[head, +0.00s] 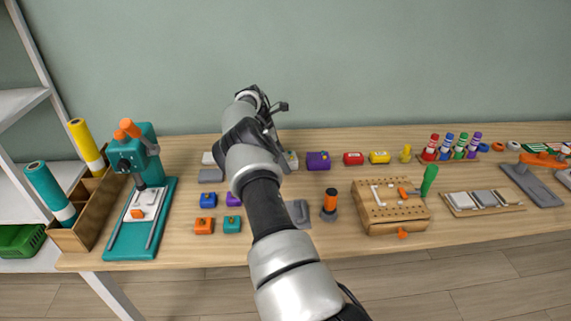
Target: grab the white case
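A small white case (208,158) sits toward the back of the wooden table, left of my arm, just behind a grey case (210,175). Another whitish piece (292,159) shows at the right edge of my arm, partly hidden by it. I cannot tell whether it is a case too. My gripper (273,108) is at the far end of my arm, seen above the table's back part. The wrist and arm hide most of its fingers, so I cannot see whether it is open or holds anything.
A teal press (138,253) stands at the left beside a wooden bin (72,240) with rolls. Blue, orange and teal cases lie left of my arm. Purple (318,160), red and yellow cases line the back right. A pegboard block (392,222) is at the right.

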